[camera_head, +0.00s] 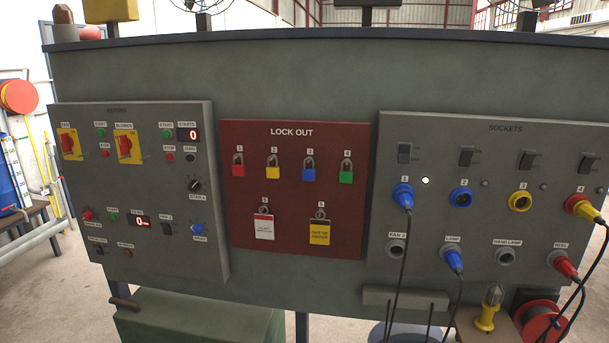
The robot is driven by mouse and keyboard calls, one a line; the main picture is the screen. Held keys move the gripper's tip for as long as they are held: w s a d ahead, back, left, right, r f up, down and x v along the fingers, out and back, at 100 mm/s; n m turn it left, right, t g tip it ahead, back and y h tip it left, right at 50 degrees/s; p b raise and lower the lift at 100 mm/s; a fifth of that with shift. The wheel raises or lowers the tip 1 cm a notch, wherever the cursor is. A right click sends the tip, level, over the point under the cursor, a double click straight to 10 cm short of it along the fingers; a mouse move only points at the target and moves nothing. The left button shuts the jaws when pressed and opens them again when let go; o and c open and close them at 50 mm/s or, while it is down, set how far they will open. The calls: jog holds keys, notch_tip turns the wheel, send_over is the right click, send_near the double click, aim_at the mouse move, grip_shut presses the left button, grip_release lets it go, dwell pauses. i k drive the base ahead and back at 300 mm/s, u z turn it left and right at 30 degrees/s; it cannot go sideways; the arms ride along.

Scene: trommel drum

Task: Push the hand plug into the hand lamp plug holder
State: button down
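The hand lamp plug holder (505,256) is a grey round holder under the "HAND LAMP" label on the sockets panel, and it looks empty. A yellow plug (584,209) sits in the red socket 4 at the panel's right edge, with a dark cable hanging from it. It is probably the hand plug, but no label on it confirms this. A yellow hand lamp (487,310) stands on a small brown shelf (475,328) below the holder. My gripper is not in view.
Cables hang at the panel's right side. A red cable reel (539,318) stands lower right. A grey ledge (405,299) juts out below the panel.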

aim_at(581, 208)
jog(key=z, duration=0.05)
jog(key=k, duration=0.5)
jog(key=z, duration=0.3)
jog(key=i, duration=0.45)
jog(key=z, duration=2.3)
jog(key=i, duration=0.1)
jog(key=u, duration=1.4)
